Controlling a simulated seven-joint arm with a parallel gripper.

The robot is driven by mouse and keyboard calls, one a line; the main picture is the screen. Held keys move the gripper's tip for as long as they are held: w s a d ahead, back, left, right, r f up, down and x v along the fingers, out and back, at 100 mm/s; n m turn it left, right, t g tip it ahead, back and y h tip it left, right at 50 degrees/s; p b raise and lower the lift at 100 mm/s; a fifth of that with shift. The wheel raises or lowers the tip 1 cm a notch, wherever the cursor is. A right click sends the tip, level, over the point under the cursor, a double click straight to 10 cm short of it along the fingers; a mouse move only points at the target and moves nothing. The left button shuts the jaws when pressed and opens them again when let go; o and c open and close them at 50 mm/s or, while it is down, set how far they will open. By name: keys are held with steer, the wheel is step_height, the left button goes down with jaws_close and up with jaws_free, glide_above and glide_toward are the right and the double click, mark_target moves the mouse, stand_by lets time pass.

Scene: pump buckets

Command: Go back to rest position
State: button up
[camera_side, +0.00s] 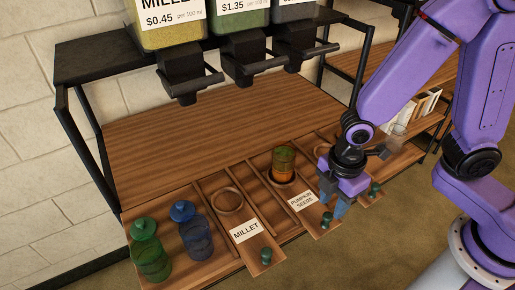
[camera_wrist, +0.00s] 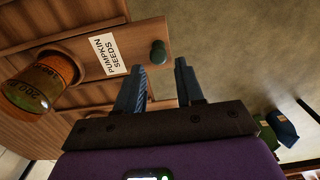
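My gripper (camera_side: 334,213) is at the front of the rack, close to the green knob (camera_side: 326,219) of the tray labelled pumpkin seeds (camera_side: 302,201). In the wrist view my gripper (camera_wrist: 160,66) is open, with nothing between its fingers. The knob (camera_wrist: 158,52) appears just past the fingertips there; whether they touch it I cannot tell. The jar also shows at the left of the wrist view (camera_wrist: 38,88).
A green-lidded jar (camera_side: 150,257) and a blue-lidded jar (camera_side: 196,237) stand at the left. The millet tray (camera_side: 245,231) has an empty round recess. Dispensers (camera_side: 190,75) hang above the wooden shelf. A side shelf (camera_side: 430,105) stands behind my arm. Open floor lies in front.

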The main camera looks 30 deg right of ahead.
steer(key=shift+r, duration=0.9)
steer(key=shift+d+r, duration=0.15)
steer(key=shift+r, duration=0.05)
steer(key=s+d+r+m, duration=0.5)
steer(key=s+d+r, duration=0.3)
steer(key=s+d, duration=0.2)
steer(key=shift+d+r, duration=0.2)
steer(key=shift+d, duration=1)
stand_by(1.0)
